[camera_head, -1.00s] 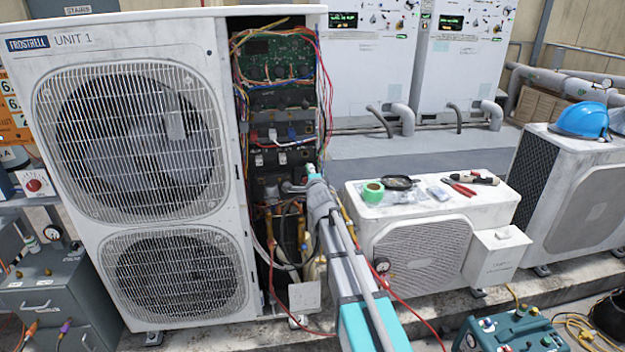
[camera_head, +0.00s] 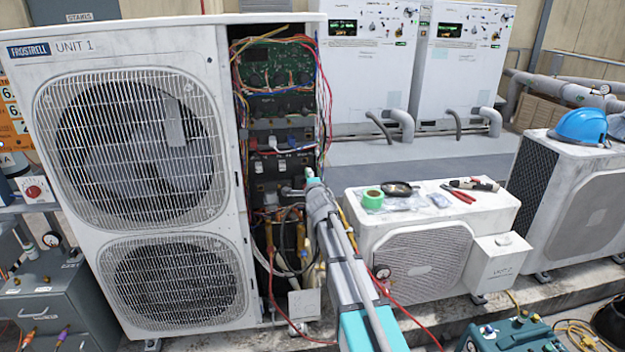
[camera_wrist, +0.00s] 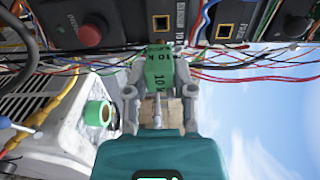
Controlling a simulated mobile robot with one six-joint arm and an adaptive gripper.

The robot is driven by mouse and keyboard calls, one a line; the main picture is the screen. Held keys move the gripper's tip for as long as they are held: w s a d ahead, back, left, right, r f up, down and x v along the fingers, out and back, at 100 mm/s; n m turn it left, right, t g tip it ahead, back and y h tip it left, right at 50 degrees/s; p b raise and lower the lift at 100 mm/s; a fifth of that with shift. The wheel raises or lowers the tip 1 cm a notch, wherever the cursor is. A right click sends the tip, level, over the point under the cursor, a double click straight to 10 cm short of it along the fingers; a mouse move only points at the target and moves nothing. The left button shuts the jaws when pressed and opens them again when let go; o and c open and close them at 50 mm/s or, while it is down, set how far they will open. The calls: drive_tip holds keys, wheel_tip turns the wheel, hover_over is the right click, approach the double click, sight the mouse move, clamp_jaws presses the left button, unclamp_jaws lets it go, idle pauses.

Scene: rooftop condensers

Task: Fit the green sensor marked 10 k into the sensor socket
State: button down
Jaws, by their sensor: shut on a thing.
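The green sensor (camera_wrist: 158,72), marked 10 k, is between the two grey fingers of my gripper (camera_wrist: 159,84) in the wrist view. My gripper is shut on it. The sensor's far end points at a dark panel. A square socket with a tan rim (camera_wrist: 161,22) lies just beyond it, beside a label that seems to read SENSOR 10. The sensor looks short of the socket, though the exact gap is hard to judge. In the head view my gripper (camera_head: 300,188) reaches into the open side of the UNIT 1 condenser (camera_head: 225,120), and the sensor is hard to make out.
A second square socket (camera_wrist: 225,31) sits to the right, and a red button (camera_wrist: 90,36) to the left. Loose coloured wires (camera_wrist: 240,66) run close to the sensor and panel. A low condenser (camera_head: 423,255) with green tape (camera_head: 372,199) and tools stands right of my arm.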

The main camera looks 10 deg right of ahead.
drive_tip(key=shift+w, duration=2.2)
drive_tip(key=shift+w+r, duration=0.1)
drive_tip(key=shift+w, duration=1.7)
idle(1.7)
drive_tip(key=shift+c, duration=1.9)
unclamp_jaws()
drive_tip(key=s, duration=1.2)
drive_tip(key=shift+s+d, duration=0.1)
drive_tip(key=shift+d, duration=0.05)
